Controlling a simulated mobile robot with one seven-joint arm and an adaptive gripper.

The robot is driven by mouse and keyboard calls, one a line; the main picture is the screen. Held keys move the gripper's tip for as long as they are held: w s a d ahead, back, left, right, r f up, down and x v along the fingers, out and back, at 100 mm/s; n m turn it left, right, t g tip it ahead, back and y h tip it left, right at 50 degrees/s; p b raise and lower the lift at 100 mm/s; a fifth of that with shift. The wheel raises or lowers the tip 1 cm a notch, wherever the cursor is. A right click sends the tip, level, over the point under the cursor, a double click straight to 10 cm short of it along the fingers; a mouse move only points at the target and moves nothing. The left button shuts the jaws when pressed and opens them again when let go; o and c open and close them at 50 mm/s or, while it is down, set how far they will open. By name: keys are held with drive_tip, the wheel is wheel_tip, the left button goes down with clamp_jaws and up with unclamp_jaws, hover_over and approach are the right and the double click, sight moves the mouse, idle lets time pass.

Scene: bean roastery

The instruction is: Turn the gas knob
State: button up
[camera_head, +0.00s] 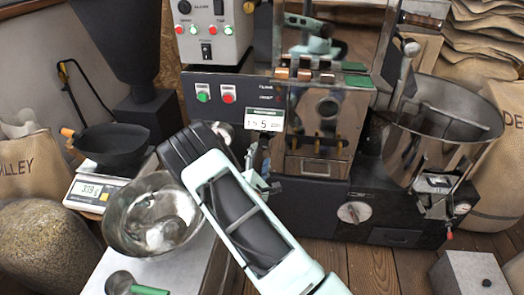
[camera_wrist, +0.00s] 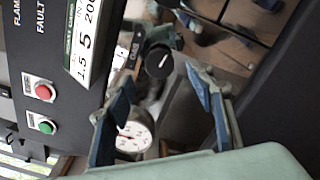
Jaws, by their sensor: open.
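The gas knob (camera_wrist: 158,62) is a round black knob with a white pointer line, in the upper middle of the wrist view. A small label beside it appears to read "GAS". My gripper (camera_wrist: 160,95) is open, with one blue-grey finger on each side of the picture. The knob shows between and beyond the fingertips, and nothing is held. Whether a finger touches the knob I cannot tell. In the head view my gripper (camera_head: 262,168) is in front of the roaster's dark panel, and my arm hides the knob there.
A round white gauge (camera_wrist: 135,132) is below the knob, close to the left finger. Green (camera_wrist: 47,127) and red (camera_wrist: 45,91) buttons are at left. In the head view, a metal bowl (camera_head: 155,215) and a scale (camera_head: 92,192) stand left of my arm; a cooling drum (camera_head: 440,125) is at right.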

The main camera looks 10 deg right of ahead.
sight(262, 146)
drive_tip(key=b+x, duration=0.1)
drive_tip(key=x, duration=0.4)
drive_tip(key=c, duration=1.2)
drive_tip(key=shift+o, duration=0.2)
